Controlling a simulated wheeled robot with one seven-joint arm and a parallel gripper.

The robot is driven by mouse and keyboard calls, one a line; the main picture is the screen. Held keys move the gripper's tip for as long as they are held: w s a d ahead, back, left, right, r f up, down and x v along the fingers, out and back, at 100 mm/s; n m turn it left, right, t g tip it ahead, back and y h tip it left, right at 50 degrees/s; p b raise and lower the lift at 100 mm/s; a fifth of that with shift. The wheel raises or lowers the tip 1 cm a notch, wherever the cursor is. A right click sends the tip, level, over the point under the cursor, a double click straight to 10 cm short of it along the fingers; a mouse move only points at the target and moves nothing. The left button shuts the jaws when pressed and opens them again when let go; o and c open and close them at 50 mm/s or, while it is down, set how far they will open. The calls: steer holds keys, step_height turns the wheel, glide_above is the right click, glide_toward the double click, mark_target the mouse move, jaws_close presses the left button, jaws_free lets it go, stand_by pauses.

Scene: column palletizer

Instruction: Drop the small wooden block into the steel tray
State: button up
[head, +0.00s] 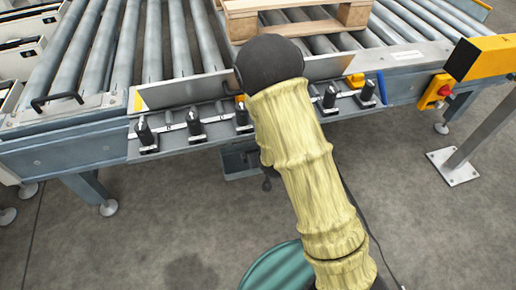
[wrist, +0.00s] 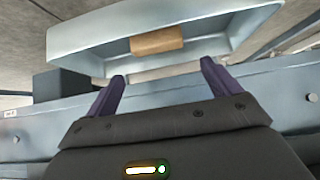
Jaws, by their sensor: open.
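The small wooden block (wrist: 157,40) is tan and shows inside the outline of the light blue-grey steel tray (wrist: 85,38) in the wrist view. It appears to lie within the tray, apart from my fingers. My gripper (wrist: 163,72) is open and empty, its two dark purple fingers spread and pointing toward the tray's near side. In the head view, my arm in its yellow sleeve hides the gripper. A grey tray-like box (head: 238,162), partly hidden by my arm, shows below the conveyor's edge there; the block is not visible in that view.
A roller conveyor (head: 75,140) crosses the head view, with a wooden pallet (head: 352,14) on it. A yellow-and-black post (head: 483,138) stands at the right. A green round object (head: 272,268) is on the floor near my arm. Open grey floor lies in front.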

steer(key=p+v, duration=0.2)
steer(key=v, duration=0.5)
stand_by(0.3)
steer(key=s+d+r+m+g+h, duration=0.2)
steer(key=s+d+r+g, duration=0.4)
steer(key=s+d+r, duration=0.5)
step_height(320, 180, up, 3)
steer(key=d+m, duration=0.1)
steer(key=d, duration=0.2)
steer(key=shift+s+f, duration=0.25)
steer(key=shift+s, duration=0.15)
